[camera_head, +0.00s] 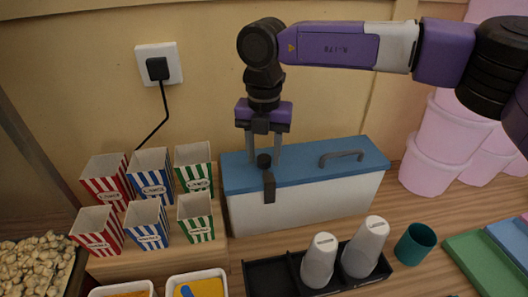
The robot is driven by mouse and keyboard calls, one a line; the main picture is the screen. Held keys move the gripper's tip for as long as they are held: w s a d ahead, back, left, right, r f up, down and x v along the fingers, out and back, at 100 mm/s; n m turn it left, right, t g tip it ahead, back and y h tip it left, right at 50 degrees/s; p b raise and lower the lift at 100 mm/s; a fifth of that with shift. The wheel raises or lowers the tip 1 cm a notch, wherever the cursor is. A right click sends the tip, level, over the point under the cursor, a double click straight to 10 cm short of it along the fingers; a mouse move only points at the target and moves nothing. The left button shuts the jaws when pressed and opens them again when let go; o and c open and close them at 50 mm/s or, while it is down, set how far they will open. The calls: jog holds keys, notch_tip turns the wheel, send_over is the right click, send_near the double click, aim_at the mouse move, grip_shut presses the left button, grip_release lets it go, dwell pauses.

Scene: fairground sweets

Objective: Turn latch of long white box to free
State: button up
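The long white box (310,208) has a blue lid (310,172) with a dark grey arched handle (341,157) on its right part. A dark latch (269,187) with a round black knob on top sits at the front edge of the lid, left of the middle, its plate hanging down over the white front. My gripper (264,158) points down above the lid at the latch. Its two grey fingers are apart, one on each side of the knob, with gaps showing. I cannot tell whether the fingertips are in front of or behind the knob.
Striped popcorn boxes (148,222) stand on a wooden step to the left. A black tray (270,277) with white cups (319,260) lies in front of the box. A teal cup (414,244) and pink tubs (440,150) stand to the right. The wall is close behind.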

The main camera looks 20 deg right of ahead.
grip_shut()
jog(key=shift+n, duration=0.3)
jog(key=n+b, duration=0.2)
jog(key=n, duration=0.1)
jog(key=shift+n, duration=0.4)
jog(key=n+b, duration=0.1)
jog(key=n, duration=0.3)
jog(key=n+b, duration=0.1)
jog(key=n, duration=0.4)
jog(key=shift+n, duration=2.3)
